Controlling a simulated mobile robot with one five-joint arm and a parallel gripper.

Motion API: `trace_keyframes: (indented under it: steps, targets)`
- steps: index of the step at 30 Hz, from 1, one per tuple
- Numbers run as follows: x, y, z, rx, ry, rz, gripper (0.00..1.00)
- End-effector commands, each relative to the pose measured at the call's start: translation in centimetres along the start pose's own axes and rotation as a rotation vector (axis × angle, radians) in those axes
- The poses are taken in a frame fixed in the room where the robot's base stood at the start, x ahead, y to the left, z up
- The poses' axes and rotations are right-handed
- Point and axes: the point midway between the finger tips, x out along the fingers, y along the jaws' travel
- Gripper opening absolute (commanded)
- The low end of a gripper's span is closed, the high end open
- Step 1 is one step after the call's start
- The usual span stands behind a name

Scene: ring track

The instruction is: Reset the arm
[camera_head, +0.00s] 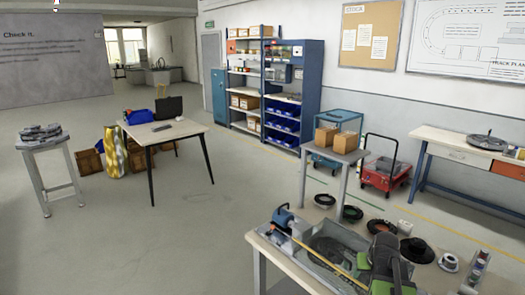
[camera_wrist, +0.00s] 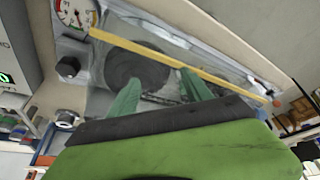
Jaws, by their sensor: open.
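My gripper (camera_wrist: 160,82) is at the centre of the wrist view, with its two green fingers apart and nothing seen between them. The fingers are over a grey tray (camera_wrist: 100,95) that holds a dark round disc (camera_wrist: 138,66). A yellow strip (camera_wrist: 180,72) crosses the tray beyond the fingertips. In the head view my green and dark arm end stands over the right part of the same tray (camera_head: 290,250) on the near workbench (camera_head: 262,243). It hides part of the tray, and its fingertips are hard to make out there.
On the bench, a blue tool (camera_head: 283,217) stands at the tray's left, and several dark rings and spools, such as a black spool (camera_head: 417,250), lie behind it. A stand with two cardboard boxes (camera_head: 344,143) is farther back.

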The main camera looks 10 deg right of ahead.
Motion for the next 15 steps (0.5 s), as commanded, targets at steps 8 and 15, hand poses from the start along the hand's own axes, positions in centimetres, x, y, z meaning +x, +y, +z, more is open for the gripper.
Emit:
trace_keyframes:
  steps: [8,15]
  targets:
    - [-1.3,-22.2,5.4,-0.305,-0.122,-0.111,0.58]
    - [-3.8,-27.6,13.6,-0.357,-0.323,-0.088,0.58]
